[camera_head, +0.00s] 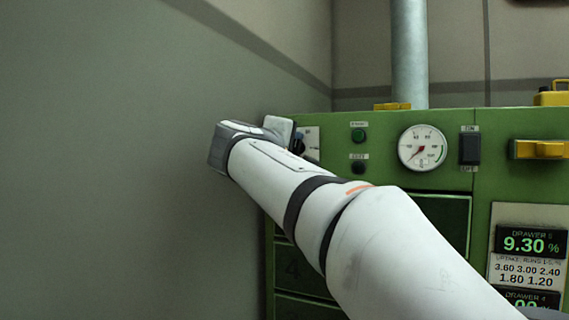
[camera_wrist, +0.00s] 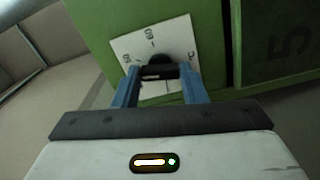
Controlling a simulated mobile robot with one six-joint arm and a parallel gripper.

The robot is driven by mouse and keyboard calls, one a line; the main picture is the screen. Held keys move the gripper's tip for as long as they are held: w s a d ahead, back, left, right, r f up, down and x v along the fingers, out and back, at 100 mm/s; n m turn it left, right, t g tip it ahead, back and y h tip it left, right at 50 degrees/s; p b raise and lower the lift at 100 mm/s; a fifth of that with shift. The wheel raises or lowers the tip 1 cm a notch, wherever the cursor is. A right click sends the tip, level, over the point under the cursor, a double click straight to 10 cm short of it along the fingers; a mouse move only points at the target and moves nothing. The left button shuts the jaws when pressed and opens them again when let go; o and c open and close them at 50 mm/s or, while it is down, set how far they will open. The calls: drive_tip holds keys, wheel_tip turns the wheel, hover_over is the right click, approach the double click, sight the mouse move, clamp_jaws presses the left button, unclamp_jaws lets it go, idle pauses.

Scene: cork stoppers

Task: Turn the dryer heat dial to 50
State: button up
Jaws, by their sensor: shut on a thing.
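The dryer heat dial (camera_wrist: 159,60) is a dark knob on a white scale plate (camera_wrist: 122,45) fixed to the green dryer panel, seen in the wrist view. My gripper (camera_wrist: 157,73) has its two blue fingers on either side of the knob and is shut on it. Marks show around the plate's edge, but they are tilted and too small to read surely. In the head view the white plate (camera_head: 312,133) shows only in part at the panel's upper left. My wrist and arm cover most of the dial there, and the pointer's setting cannot be told.
The green dryer (camera_head: 380,122) carries a green button (camera_head: 358,135), a dark button (camera_head: 358,167), a round gauge (camera_head: 423,148), a black switch (camera_head: 470,149) and a yellow handle (camera_head: 539,149). A grey wall (camera_head: 110,160) stands close on the left.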

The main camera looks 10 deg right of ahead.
drive_tip(key=shift+r+m+b, duration=0.1)
drive_tip(key=shift+m+b, duration=1.05)
drive_tip(key=shift+m, duration=0.35)
drive_tip(key=o, duration=1)
drive_tip(key=shift+w, duration=0.1)
drive_tip(key=v, duration=0.8)
drive_tip(key=shift+w+d+p, duration=0.1)
drive_tip(key=shift+d+p, duration=0.05)
drive_tip(key=shift+p, duration=0.3)
